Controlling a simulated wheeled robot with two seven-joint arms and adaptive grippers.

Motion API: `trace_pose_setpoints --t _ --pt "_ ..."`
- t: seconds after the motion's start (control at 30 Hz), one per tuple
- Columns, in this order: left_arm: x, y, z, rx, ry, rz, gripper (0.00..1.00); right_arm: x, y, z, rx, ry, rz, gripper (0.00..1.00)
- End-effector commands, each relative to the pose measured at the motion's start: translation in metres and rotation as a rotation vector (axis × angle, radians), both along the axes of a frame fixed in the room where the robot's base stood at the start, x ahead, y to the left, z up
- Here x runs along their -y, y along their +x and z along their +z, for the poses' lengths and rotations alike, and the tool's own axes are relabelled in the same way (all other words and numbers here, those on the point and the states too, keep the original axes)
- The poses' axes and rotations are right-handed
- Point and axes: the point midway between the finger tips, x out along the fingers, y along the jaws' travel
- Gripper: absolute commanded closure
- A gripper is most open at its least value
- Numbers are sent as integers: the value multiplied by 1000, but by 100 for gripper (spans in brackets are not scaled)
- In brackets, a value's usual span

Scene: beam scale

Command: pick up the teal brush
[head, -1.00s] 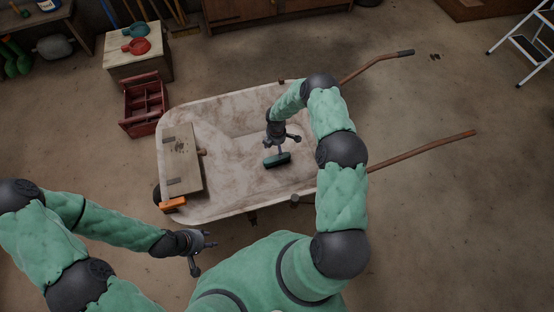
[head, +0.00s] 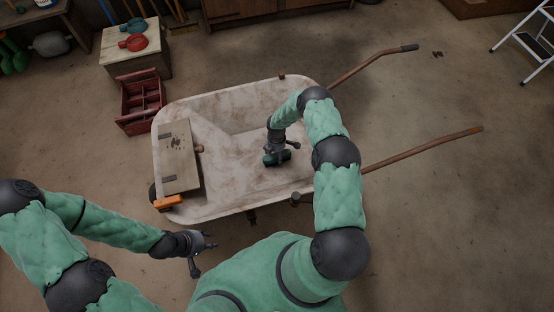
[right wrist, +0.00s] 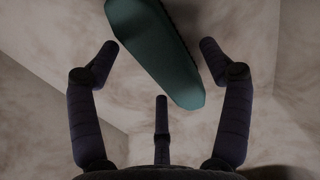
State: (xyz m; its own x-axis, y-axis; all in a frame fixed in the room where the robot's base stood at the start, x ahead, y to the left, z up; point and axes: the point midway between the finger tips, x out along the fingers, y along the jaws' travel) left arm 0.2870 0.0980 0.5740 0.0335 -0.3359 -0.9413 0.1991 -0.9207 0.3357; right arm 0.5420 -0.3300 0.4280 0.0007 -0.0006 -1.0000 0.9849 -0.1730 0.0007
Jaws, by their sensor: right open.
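The teal brush (head: 274,159) lies in the wheelbarrow tray (head: 237,185), partly hidden by my right gripper in the head view. My right gripper (head: 282,153) is over it, pointing down. In the right wrist view the brush (right wrist: 160,55) runs slantwise between the spread fingers of the right gripper (right wrist: 158,52). Its far end is cut off at the top edge. The fingers appear apart from it, with gaps on both sides. My left gripper (head: 204,255) is outside the wheelbarrow at the lower left, its fingers spread and empty.
A red toolbox (head: 140,103) and a crate (head: 138,59) stand to the upper left. The tray around the brush is mostly bare.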

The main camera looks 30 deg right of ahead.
Motion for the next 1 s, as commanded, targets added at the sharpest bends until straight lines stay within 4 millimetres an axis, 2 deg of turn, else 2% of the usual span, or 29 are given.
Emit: trace_pose_setpoints --t 0.03,0.1,0.33,0.37,0.5,0.6,1.0 --pt "0 0 -6 0 0 0 60 -1 -1 -11 -3 2 0 21" --pt "0 0 -8 0 0 0 60 -1 -1 -17 -2 0 0 21" --pt "0 0 -7 0 0 0 60 0 -1 -17 -1 0 0 21" --pt "0 0 -7 0 0 0 60 0 -1 -17 -1 0 0 24" --pt "0 0 -7 0 0 0 60 -1 -1 -17 -1 0 1 63" --pt "0 0 -7 0 0 0 60 -1 -1 -17 -1 0 1 88" --pt "0 0 -7 0 0 0 60 -1 -1 -15 -1 0 0 88"
